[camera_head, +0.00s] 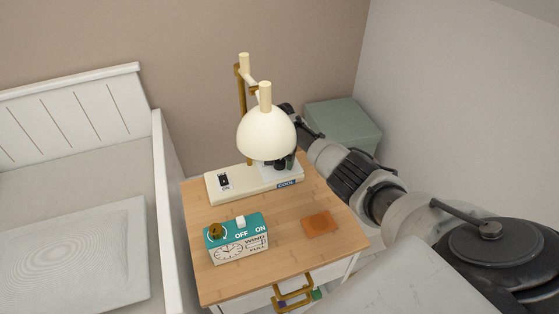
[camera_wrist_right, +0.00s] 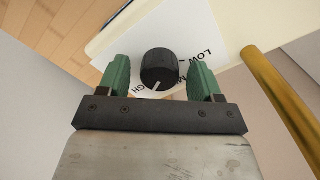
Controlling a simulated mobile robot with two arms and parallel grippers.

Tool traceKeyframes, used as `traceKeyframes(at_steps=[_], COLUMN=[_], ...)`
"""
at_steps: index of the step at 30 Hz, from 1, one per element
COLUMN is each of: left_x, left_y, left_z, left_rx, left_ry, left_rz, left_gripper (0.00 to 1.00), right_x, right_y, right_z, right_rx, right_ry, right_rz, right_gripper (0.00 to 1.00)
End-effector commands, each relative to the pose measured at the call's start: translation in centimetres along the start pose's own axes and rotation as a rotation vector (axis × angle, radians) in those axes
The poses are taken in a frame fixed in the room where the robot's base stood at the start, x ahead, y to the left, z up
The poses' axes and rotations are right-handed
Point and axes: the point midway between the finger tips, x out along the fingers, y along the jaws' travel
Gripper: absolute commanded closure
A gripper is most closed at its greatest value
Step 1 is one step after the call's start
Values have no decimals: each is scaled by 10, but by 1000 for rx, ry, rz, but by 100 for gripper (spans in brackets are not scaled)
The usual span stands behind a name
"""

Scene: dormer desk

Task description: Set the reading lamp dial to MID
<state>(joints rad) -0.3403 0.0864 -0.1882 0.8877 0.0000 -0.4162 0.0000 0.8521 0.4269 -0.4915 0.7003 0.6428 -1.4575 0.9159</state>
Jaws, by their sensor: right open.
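The reading lamp (camera_head: 266,133) has a cream dome shade, a brass post and a cream base (camera_head: 238,187) at the back of the nightstand. Its black dial (camera_wrist_right: 160,66) shows in the right wrist view on a white label with LOW, a partly covered M word and letters GH. The dial's white pointer line aims down and slightly left, between the M and the GH. My right gripper (camera_wrist_right: 160,78) is open, with its green fingers on either side of the dial and gaps visible. In the head view the shade hides most of this gripper. My left gripper is not in view.
The wooden nightstand top (camera_head: 205,284) carries a teal-topped clock box (camera_head: 238,244) with an OFF/ON switch and an orange square (camera_head: 319,223). The brass post (camera_wrist_right: 280,95) stands near my right gripper. A bed (camera_head: 75,215) is at left, a grey-green box (camera_head: 343,123) behind.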

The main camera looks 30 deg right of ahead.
Motion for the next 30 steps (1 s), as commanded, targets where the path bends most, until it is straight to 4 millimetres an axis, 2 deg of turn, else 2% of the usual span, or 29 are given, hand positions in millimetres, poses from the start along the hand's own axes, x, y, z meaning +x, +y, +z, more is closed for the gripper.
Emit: traceKeyframes(at_steps=[4, 12, 14, 23, 30], left_x=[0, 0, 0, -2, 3], left_y=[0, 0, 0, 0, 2], left_z=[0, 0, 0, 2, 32], left_rx=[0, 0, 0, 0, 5], left_ry=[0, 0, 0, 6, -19], left_rz=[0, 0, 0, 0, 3], left_gripper=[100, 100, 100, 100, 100], right_x=[0, 0, 0, -1, -2], right_y=[0, 0, 0, 0, 0], right_z=[0, 0, 0, 0, 0], right_rx=[0, 0, 0, -42, -183], right_ry=[0, 0, 0, 0, 0], right_rz=[0, 0, 0, 0, -1], right_gripper=[36, 78, 84, 84, 84])
